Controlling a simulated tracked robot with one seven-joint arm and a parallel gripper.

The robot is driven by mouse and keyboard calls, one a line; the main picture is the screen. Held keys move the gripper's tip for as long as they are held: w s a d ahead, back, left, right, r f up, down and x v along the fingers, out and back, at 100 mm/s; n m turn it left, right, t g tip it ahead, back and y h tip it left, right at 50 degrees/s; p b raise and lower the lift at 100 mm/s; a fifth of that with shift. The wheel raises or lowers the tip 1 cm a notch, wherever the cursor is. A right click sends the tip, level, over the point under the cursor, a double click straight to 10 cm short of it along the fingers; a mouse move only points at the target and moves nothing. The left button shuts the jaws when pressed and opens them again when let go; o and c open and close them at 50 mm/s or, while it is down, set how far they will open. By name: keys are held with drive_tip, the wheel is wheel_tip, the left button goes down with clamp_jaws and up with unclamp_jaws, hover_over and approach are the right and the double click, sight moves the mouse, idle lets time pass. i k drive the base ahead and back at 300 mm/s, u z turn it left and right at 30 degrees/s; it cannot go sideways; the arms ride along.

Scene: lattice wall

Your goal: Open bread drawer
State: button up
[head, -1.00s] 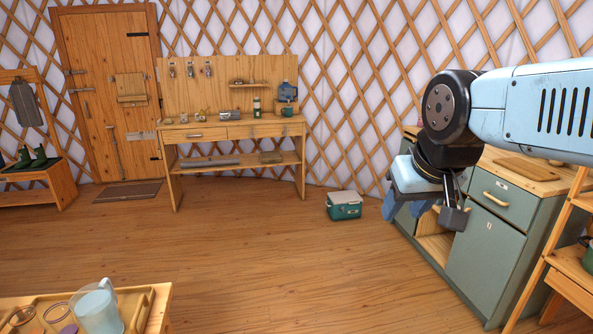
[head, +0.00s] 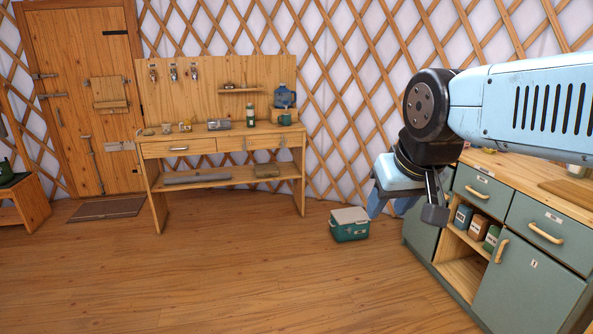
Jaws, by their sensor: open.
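A grey-green cabinet stands at the right. Its front has two drawers, a left drawer (head: 484,190) and a right drawer (head: 548,233), each with a wooden handle and a small label too small to read. Both look shut, and I cannot tell which is the bread drawer.
Below the left drawer is an open shelf with several small boxes (head: 479,228). A cupboard door (head: 528,291) is beside it. A green cooler (head: 350,224) stands on the floor left of the cabinet. A workbench (head: 222,142) stands at the back wall. The middle floor is clear.

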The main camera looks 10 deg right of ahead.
sight(495, 198)
drive_tip(key=z, duration=0.3)
drive_tip(key=i, duration=1.1)
drive_tip(key=z, duration=0.85)
drive_tip(key=i, duration=0.75)
drive_tip(key=z, duration=0.45)
drive_tip(key=k, duration=0.9)
drive_tip(key=z, duration=0.2)
drive_tip(key=i, duration=0.9)
drive_tip(key=u, duration=0.1)
